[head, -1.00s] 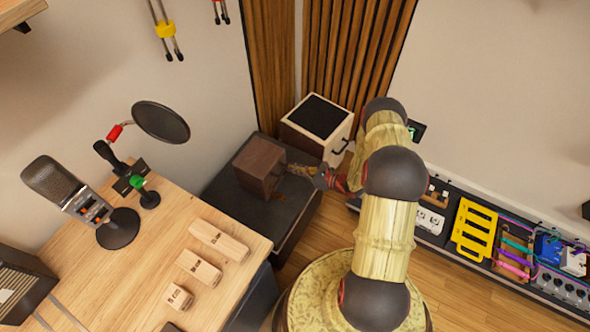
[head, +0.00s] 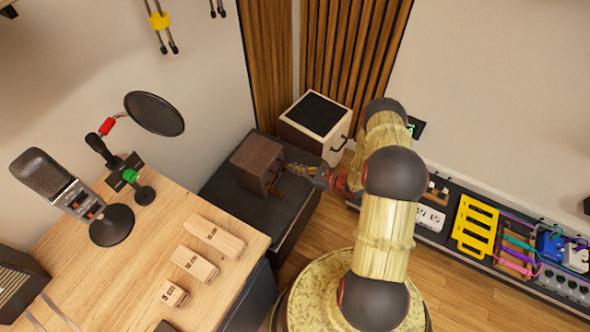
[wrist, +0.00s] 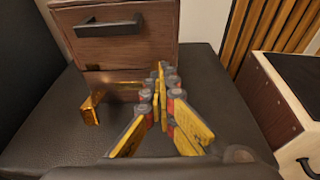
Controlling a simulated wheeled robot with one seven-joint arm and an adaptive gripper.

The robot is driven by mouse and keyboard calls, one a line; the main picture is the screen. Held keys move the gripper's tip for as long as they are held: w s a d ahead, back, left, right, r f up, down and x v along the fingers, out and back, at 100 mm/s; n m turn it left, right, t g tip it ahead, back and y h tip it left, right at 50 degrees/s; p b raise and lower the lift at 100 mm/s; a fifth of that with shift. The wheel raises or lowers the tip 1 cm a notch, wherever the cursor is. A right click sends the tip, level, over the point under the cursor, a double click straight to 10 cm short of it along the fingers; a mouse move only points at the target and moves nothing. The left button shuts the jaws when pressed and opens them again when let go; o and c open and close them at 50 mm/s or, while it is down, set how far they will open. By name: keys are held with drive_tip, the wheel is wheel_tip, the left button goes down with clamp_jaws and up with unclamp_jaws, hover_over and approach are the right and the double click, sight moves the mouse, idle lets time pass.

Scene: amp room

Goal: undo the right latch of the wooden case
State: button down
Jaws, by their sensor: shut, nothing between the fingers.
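The wooden case (head: 254,161) is a dark brown box standing on a black padded surface. In the wrist view the case (wrist: 145,50) shows its front, with a black handle (wrist: 108,27) across the upper part. A brass-coloured latch piece (wrist: 93,107) sticks out at the lower left of the front. The right latch is not distinguishable behind my fingers. My gripper (head: 289,169) also shows in the head view.
A cream box with a black top (head: 318,113) and side handle stands just right of the case. A wooden desk (head: 150,255) with a microphone and labelled wooden blocks lies to the left.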

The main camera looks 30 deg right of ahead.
drive_tip(key=shift+s+a+f, duration=0.1)
drive_tip(key=shift+a+f, duration=0.1)
drive_tip(key=shift+f, duration=0.6)
drive_tip(key=shift+s+d+f+b, duration=0.15)
drive_tip(key=shift+s+f+b, duration=0.05)
drive_tip(key=shift+f+b, duration=0.15)
drive_tip(key=shift+s+d+f+b, duration=0.45)
drive_tip(key=shift+f, duration=0.05)
drive_tip(key=shift+s+d, duration=0.1)
drive_tip(key=shift+s+d+f+b, duration=0.45)
drive_tip(key=shift+s+d+f, duration=0.1)
drive_tip(key=shift+s, duration=0.2)
